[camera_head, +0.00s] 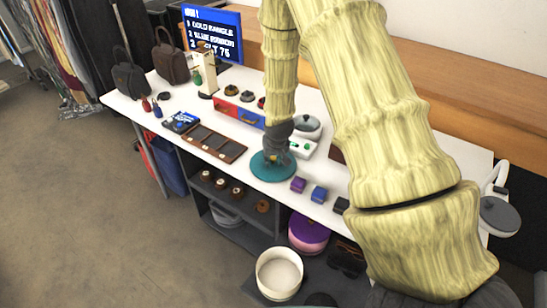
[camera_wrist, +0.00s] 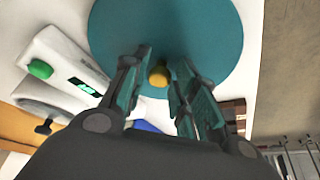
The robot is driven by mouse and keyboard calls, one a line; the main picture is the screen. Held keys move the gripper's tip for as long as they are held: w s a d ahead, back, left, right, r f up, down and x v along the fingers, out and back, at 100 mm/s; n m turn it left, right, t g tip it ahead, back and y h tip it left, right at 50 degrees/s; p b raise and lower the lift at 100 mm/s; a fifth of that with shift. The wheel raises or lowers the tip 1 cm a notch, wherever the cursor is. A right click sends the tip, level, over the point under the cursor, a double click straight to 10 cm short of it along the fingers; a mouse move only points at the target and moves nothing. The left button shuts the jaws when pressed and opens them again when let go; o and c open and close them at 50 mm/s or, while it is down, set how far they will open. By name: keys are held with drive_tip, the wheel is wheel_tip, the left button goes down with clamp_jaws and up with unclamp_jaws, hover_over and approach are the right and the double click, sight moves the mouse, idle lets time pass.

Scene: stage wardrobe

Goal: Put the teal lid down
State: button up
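The teal lid (camera_head: 268,172) is a round disc at the front edge of the white table and looks flat, at about tabletop height. I cannot tell for sure whether its whole underside touches the table. My gripper (camera_head: 275,153) is right above the lid. In the wrist view my gripper (camera_wrist: 163,68) has its two fingers on either side of the knob, with a narrow gap showing at each side. The gripper partly hides the knob in the head view.
A brown compartment tray (camera_head: 217,144) lies left of the lid. A shelf (camera_head: 232,227) is below.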

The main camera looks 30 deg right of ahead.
drive_tip(key=shift+o, duration=0.4)
drive_tip(key=shift+r, duration=0.2)
drive_tip(key=b+v, duration=0.1)
drive_tip(key=v, duration=1.1)
drive_tip(key=shift+s+f, duration=0.1)
idle(0.3)
